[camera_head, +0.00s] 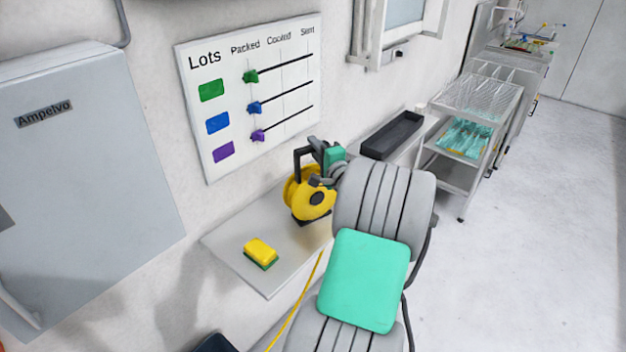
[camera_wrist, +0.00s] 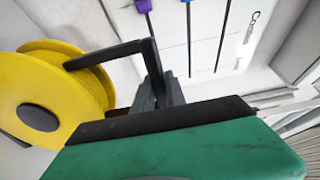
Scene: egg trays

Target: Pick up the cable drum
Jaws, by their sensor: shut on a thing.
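The cable drum (camera_head: 308,196) is a yellow reel with a black hub and a black frame and handle. It is at the right part of the grey wall shelf (camera_head: 226,245), and I cannot tell whether its base touches the shelf. My gripper (camera_head: 316,153) is at the top of the drum, shut on its black handle. In the wrist view the yellow drum (camera_wrist: 52,95) fills the left side, and the black handle runs to my gripper (camera_wrist: 156,92). My own grey and green arm hides the area right of the drum.
A yellow and green sponge (camera_head: 261,252) lies on the shelf's left part. A yellow cable (camera_head: 296,305) hangs below the shelf. A lots board (camera_head: 250,95) is on the wall behind. A black tray (camera_head: 393,135) and a steel cart (camera_head: 476,105) stand to the right. The right floor is clear.

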